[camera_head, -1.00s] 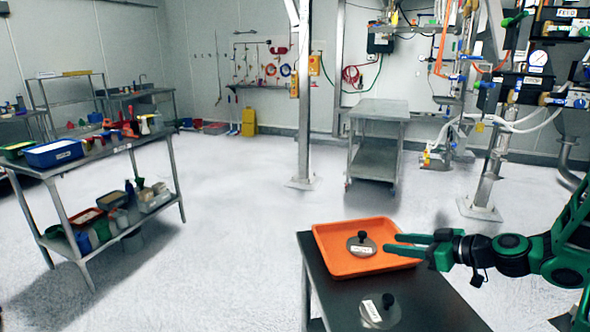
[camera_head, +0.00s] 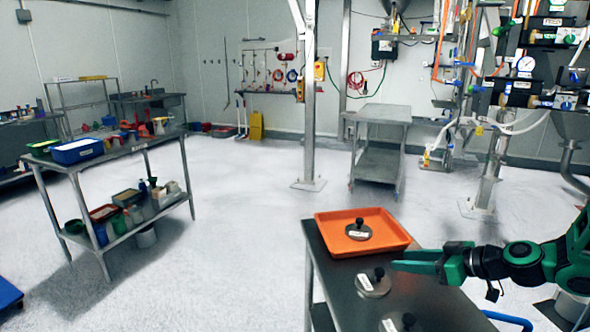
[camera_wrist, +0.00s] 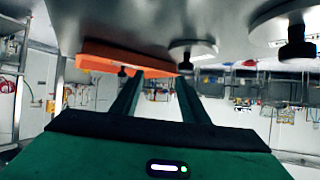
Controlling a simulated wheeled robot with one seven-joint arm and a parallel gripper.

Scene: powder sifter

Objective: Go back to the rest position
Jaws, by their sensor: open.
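My gripper (camera_head: 415,262) is open and empty. It reaches in from the right over the dark table (camera_head: 340,265), near a grey disc with a black knob (camera_head: 374,285). In the head view its fingers nearly overlap. In the upside-down wrist view the two fingers (camera_wrist: 157,90) stand apart with nothing between them. An orange tray (camera_head: 402,242) lies at the table's far end and holds another knobbed disc (camera_head: 358,232). A third disc (camera_head: 390,325) is cut off by the bottom edge.
A steel shelf table (camera_head: 120,152) with bins and tools stands at left. A steel cart (camera_head: 385,112) stands at the back, beside a post (camera_head: 308,130). Pipework stands at right. A blue object (camera_head: 8,295) shows at lower left. The floor between is clear.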

